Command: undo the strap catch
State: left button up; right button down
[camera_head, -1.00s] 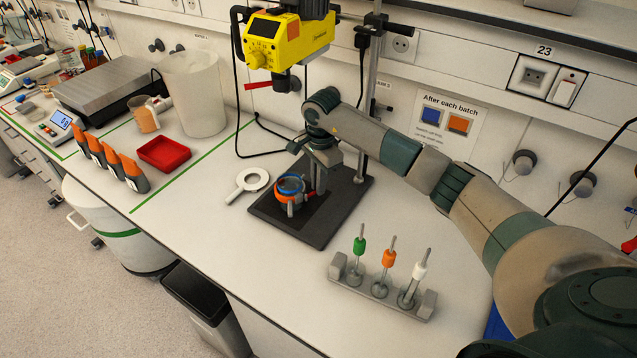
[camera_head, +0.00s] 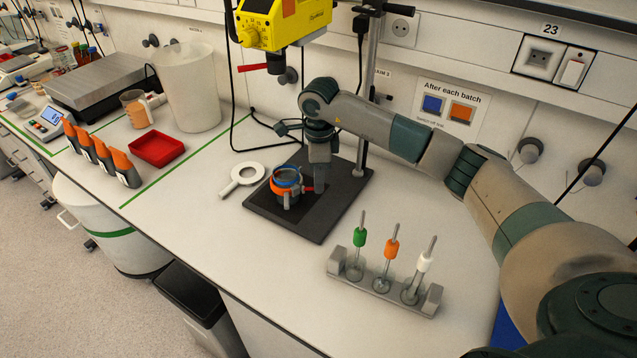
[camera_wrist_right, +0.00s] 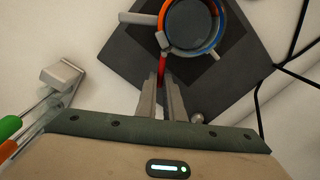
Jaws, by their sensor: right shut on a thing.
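A round pot (camera_head: 287,196) with a blue ring (camera_head: 287,174) and an orange strap (camera_head: 275,186) around it stands on a black base plate (camera_head: 315,228). In the wrist view the strap (camera_wrist_right: 161,14) runs around the pot's left side, with a grey catch block (camera_wrist_right: 162,40) at its near side. A red lever (camera_wrist_right: 161,66) sticks out from there towards me. My right gripper (camera_head: 313,188) is low at the pot's right side. In the wrist view its fingertips (camera_wrist_right: 164,82) are shut on the red lever. My left gripper is not in view.
A yellow device (camera_head: 283,22) hangs on a stand pole above the plate's back. A white ring with a handle (camera_head: 243,178) lies left of the plate. A rack (camera_head: 385,283) with green, orange and white-handled tools stands in front right. A red tray (camera_head: 157,149) lies further left.

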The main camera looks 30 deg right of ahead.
jog(key=shift+m, duration=0.4)
jog(key=c, duration=1.9)
grip_release()
jog(key=shift+s, duration=0.1)
jog(key=shift+o, duration=0.2)
jog(key=shift+r, duration=0.1)
jog(key=shift+a+r+b, duration=0.1)
jog(key=shift+r+b, duration=0.45)
notch_tip(320, 180, up, 11)
jog(key=b, duration=0.4)
jog(key=shift+s, duration=0.25)
jog(key=shift+a+f, duration=0.15)
